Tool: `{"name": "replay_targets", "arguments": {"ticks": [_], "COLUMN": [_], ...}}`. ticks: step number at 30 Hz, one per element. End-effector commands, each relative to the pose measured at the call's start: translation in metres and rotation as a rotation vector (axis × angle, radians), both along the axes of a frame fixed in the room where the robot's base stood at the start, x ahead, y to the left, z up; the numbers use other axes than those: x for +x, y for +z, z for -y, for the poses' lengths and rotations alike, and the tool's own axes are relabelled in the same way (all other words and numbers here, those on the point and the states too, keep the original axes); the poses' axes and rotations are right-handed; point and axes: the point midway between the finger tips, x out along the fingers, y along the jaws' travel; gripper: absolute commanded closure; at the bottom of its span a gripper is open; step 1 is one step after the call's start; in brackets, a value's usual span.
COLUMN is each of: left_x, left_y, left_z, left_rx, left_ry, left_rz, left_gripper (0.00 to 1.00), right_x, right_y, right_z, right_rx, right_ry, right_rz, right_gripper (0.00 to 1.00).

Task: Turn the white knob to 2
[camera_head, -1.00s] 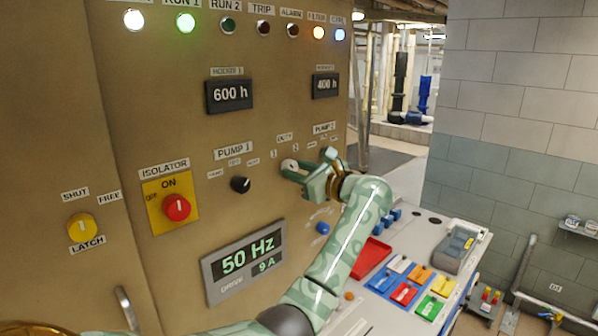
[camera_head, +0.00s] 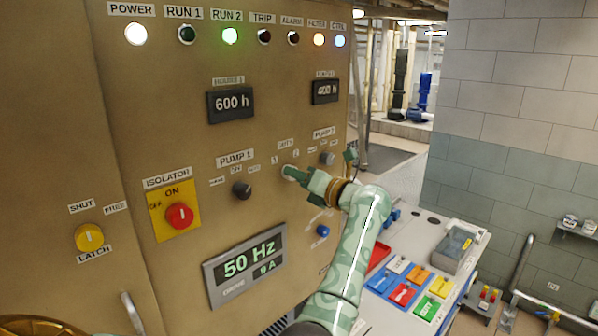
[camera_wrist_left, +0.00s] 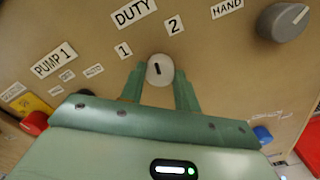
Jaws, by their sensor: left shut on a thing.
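The white knob (camera_wrist_left: 160,70) sits under the DUTY label on the tan panel, with the labels 1 (camera_wrist_left: 124,50) and 2 (camera_wrist_left: 174,26) above it. A short dark mark shows on its face; I cannot tell exactly which label it points at. In the head view the white knob (camera_head: 288,171) is partly hidden by my left gripper (camera_head: 296,174). In the wrist view the two green fingers stand on either side of the knob, shut on it. My right gripper is not in view.
The RUN 2 lamp (camera_head: 230,36) is lit green and the RUN 1 lamp (camera_head: 187,35) is dark. A black PUMP 1 knob (camera_head: 242,190) is left of the gripper and a grey PUMP 2 knob (camera_head: 327,158) right. A red isolator knob (camera_head: 179,215) is further left.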

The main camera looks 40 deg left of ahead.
Motion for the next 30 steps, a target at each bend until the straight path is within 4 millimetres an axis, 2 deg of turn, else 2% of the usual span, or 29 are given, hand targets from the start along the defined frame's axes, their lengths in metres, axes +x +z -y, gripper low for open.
{"name": "replay_targets", "arguments": {"ticks": [1, 15, 30], "left_x": [0.000, 0.000, 0.000], "left_y": [0.005, 0.005, 0.002], "left_z": [0.000, 0.000, 0.000], "left_rx": [0.005, 0.041, 0.056], "left_ry": [-0.001, -0.001, -0.001], "left_rz": [-0.042, -0.432, -0.599], "left_gripper": [0.91, 0.91, 0.91], "right_x": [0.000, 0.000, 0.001], "right_y": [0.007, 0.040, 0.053], "right_z": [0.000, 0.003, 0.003], "right_rx": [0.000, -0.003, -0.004], "right_ry": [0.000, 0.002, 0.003], "right_rz": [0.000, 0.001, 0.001], "right_gripper": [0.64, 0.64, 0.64]}}
